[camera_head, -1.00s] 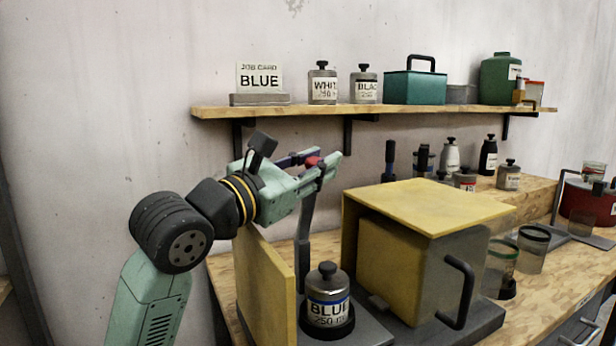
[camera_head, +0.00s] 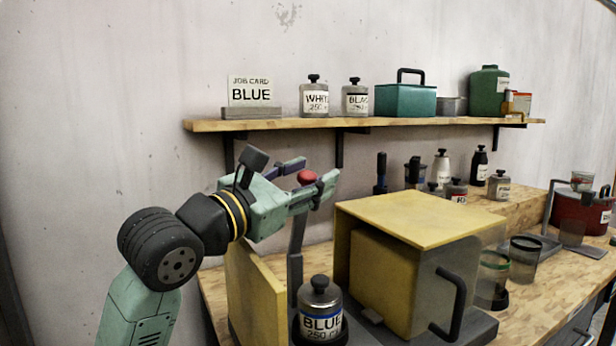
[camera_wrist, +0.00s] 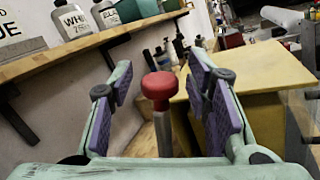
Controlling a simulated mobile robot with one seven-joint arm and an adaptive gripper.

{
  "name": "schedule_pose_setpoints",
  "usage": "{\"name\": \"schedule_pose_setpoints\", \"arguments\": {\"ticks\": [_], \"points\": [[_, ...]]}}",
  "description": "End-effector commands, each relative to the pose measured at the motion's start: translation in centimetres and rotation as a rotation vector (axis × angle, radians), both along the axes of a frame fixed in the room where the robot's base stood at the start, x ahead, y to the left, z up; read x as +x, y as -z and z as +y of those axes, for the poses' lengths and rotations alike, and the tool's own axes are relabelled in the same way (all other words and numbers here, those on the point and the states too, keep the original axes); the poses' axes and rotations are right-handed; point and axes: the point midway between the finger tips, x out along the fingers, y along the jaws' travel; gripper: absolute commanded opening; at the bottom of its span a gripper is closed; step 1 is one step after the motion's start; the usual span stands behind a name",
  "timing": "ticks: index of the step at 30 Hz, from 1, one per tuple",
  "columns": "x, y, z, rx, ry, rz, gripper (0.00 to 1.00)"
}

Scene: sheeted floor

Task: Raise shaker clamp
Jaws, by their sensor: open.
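The shaker clamp shows as a red knob (camera_head: 307,178) on top of a grey upright post (camera_head: 297,240) beside the yellow box. In the wrist view the red knob (camera_wrist: 160,88) sits between my spread fingers, with clear space on both sides. My gripper (camera_head: 306,182) is open around the knob and does not appear to touch it. A grey BLUE 250 can (camera_head: 321,322) with a black knob lid stands in a dark holder below, at the foot of the post. The post's lower end is partly hidden behind the can.
A yellow box (camera_head: 420,215) with a black handle stands close on the right, and a yellow panel (camera_head: 258,295) on the left. Above, a wooden shelf (camera_head: 430,122) holds a BLUE job card (camera_head: 250,90), cans and a teal box (camera_head: 405,101). Jars crowd the bench at right.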

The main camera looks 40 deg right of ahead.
Motion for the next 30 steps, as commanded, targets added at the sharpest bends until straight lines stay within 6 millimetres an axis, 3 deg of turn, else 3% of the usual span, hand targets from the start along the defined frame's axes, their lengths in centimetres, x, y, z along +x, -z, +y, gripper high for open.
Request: {"name": "schedule_pose_setpoints", "arguments": {"ticks": [5, 12, 18, 30], "points": [[-0.1, 0.3, 2.2, -0.002, -0.005, -0.001, 0.45], [-0.8, 1.1, 7.3, -0.001, -0.006, 0.0, 0.45], [-1.2, 1.6, 10.5, -0.001, -0.003, 0.0, 0.45], [-1.5, 1.8, 11.7, -0.001, 0.0, -0.001, 0.45]]}}
